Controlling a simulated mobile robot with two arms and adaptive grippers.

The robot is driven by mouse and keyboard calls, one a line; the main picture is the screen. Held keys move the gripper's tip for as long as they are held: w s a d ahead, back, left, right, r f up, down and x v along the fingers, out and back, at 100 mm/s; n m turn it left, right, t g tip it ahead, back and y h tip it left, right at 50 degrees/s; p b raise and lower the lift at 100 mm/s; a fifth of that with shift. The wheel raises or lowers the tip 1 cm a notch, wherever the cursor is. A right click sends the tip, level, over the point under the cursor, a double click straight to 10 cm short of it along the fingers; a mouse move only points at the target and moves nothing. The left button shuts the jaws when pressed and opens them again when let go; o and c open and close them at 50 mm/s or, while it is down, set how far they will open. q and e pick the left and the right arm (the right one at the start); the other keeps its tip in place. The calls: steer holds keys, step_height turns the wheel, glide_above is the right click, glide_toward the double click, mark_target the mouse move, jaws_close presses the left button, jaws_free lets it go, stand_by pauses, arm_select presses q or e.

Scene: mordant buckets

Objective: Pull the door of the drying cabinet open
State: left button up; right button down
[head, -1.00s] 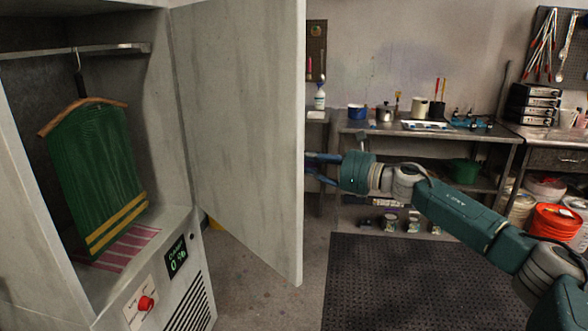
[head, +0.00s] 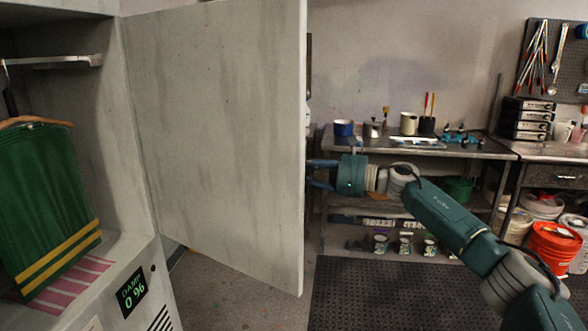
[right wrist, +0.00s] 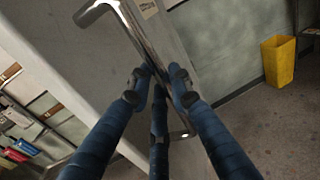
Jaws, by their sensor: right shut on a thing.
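The drying cabinet (head: 138,250) stands at the left of the head view with its pale grey door (head: 220,120) swung wide open. Inside, a green garment with yellow stripes (head: 50,200) hangs from a wooden hanger on a metal rail. My right gripper (head: 312,175) is at the door's far side, its fingertips partly hidden by the door edge. In the right wrist view my right gripper (right wrist: 160,82) is shut on the shiny metal door handle (right wrist: 137,35), with fingers on both sides of the bar. My left gripper is not in view.
A metal workbench (head: 420,148) with pots and jars stands behind my right arm. A dark floor mat (head: 400,290) lies below. Orange and white buckets (head: 553,245) stand at the right. A yellow bin (right wrist: 278,62) shows in the right wrist view.

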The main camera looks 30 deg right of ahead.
steer(key=c, duration=1.6)
jaws_free()
steer(key=shift+a, duration=0.1)
steer(key=v, duration=1.2)
steer(key=shift+w, duration=0.1)
steer(key=shift+c, duration=0.6)
